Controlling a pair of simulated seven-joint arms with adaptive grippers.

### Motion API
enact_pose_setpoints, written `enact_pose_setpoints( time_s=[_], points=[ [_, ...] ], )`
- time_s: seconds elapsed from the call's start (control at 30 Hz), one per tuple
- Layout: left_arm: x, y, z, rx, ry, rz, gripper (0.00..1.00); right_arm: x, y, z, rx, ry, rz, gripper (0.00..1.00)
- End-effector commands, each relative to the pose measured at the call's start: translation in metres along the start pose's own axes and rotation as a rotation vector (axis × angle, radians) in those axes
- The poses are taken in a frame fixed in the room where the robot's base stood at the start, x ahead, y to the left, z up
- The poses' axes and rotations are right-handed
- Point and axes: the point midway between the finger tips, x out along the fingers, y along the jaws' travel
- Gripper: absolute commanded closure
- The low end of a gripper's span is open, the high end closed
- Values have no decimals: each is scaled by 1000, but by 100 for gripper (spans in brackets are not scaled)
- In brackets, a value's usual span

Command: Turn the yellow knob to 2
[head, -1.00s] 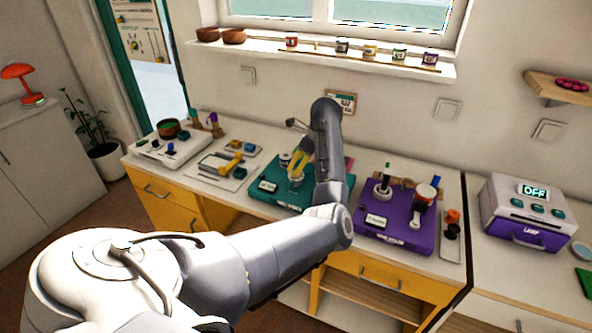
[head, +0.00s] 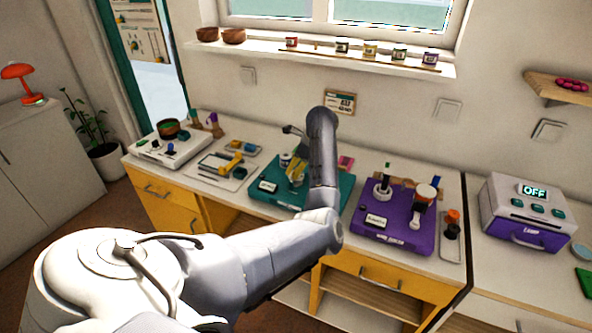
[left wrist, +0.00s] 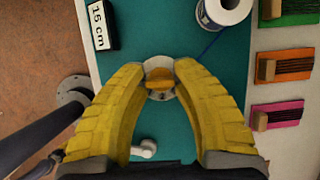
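The yellow knob (left wrist: 160,77) sits on a pale round dial (left wrist: 160,92) on the teal board (left wrist: 210,130), seen from above in the left wrist view. My left gripper (left wrist: 161,70) has its yellow fingers on either side of the knob, with a gap between the tips. The fingers look open around the knob, near it. In the head view the left gripper (head: 297,172) is over the teal board (head: 259,198), and the knob is hidden there. The dial's numbers are too small to read. My right gripper is not in view.
A white roll (left wrist: 222,12) and a "15 cm" block (left wrist: 99,24) are on the teal board. A white lever (left wrist: 145,148) is below the knob. Coloured pads with wooden blocks lie right of the board. The purple board (head: 390,234) stands to the right.

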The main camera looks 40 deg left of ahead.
Motion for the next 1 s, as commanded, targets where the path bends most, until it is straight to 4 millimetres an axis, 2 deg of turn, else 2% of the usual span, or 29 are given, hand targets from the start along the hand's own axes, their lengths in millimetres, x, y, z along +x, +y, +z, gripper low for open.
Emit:
enact_pose_setpoints(
  time_s=[0.03, 0.2, 0.7, 1.0],
  points=[
    [0, 0, 0, 0, 0, 0, 80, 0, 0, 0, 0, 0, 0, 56],
    [0, 0, 0, 0, 0, 0, 100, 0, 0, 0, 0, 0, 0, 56],
    [0, 0, 0, 14, 0, -7, 100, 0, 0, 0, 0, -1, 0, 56],
    [0, 1, 0, 161, 0, -69, 100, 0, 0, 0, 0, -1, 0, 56]
  ],
)
